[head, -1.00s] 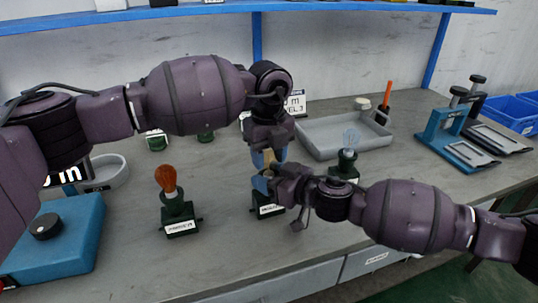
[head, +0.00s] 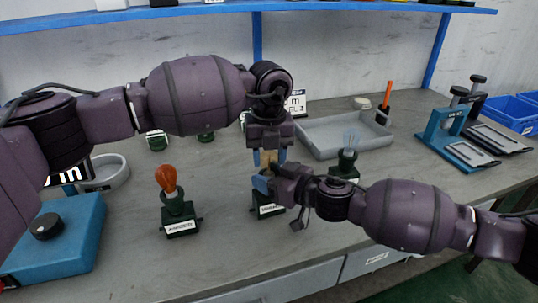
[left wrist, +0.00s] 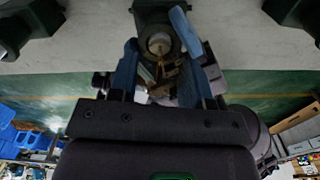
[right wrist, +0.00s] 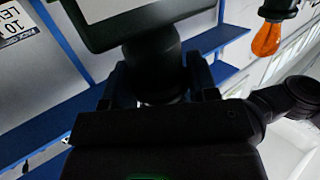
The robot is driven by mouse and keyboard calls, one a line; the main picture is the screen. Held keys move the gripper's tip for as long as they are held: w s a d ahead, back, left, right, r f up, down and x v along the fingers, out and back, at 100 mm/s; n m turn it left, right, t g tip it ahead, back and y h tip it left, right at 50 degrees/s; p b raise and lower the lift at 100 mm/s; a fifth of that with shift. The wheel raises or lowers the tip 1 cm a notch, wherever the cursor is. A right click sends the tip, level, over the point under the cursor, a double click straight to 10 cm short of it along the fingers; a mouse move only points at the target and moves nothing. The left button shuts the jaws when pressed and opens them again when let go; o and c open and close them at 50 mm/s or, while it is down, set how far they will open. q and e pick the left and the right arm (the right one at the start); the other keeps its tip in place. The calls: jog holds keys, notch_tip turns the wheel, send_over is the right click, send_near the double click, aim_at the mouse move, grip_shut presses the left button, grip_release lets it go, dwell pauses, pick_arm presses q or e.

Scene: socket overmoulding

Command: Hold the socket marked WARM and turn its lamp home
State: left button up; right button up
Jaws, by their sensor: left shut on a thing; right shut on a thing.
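The middle socket (head: 267,210) is dark green and stands upright on the bench with a white label too small to read surely. It shows dark in the right wrist view (right wrist: 152,62). My right gripper (head: 264,185) is shut on its body from the right. A clear, tan-looking lamp (head: 268,160) stands upright in the socket's mouth. It shows with its inner wires in the left wrist view (left wrist: 160,72). My left gripper (head: 269,156) points down from above and is shut around the lamp. How deep the lamp sits is hidden by the fingers.
An orange lamp (head: 167,180) stands in another socket (head: 180,222) to the left. A pale lamp (head: 350,138) stands in a socket (head: 346,163) to the right. A grey tray (head: 322,148) lies behind. A blue box with a knob (head: 75,240) is at front left.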

pick_arm(q)
jog(key=o, duration=0.9)
jog(key=shift+d, duration=0.1)
jog(key=shift+o, duration=0.2)
jog(key=shift+r, duration=4.1)
